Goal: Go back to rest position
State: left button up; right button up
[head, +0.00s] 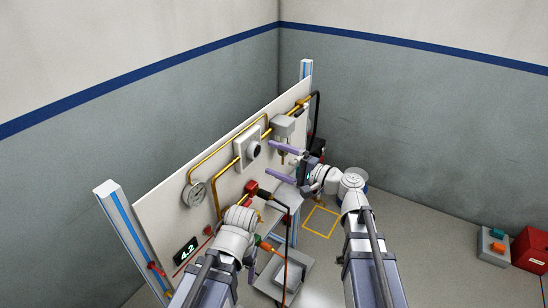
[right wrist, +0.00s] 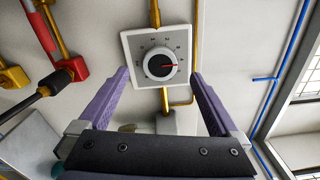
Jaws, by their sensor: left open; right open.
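My right gripper (head: 283,164) is open, with its two purple fingers spread and pointed at the wall panel (head: 158,212). In front of it on the panel is a square white plate with a round black dial knob (head: 254,150). In the right wrist view the knob (right wrist: 161,65) shows a red pointer and sits beyond the open fingers (right wrist: 155,105), with nothing held between them.
The panel carries a round gauge (head: 195,193), yellow pipes, a red fitting (head: 251,187) with a black cable, and a display reading 4.2 (head: 185,251). A yellow square (head: 321,221) marks the floor. A red box (head: 531,250) stands far right. Floor between is clear.

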aim_at(257, 151)
jog(key=shift+x, duration=3.9)
jog(key=shift+w, duration=0.1)
jog(key=m, duration=0.3)
jog(key=shift+r, duration=0.1)
jog(key=m, duration=1)
jog(key=shift+d+r, duration=0.1)
jog(key=shift+r, duration=0.05)
jog(key=shift+d+m, duration=0.2)
jog(key=shift+m, duration=0.1)
jog(key=shift+v, duration=2.4)
jog(key=shift+a, duration=0.1)
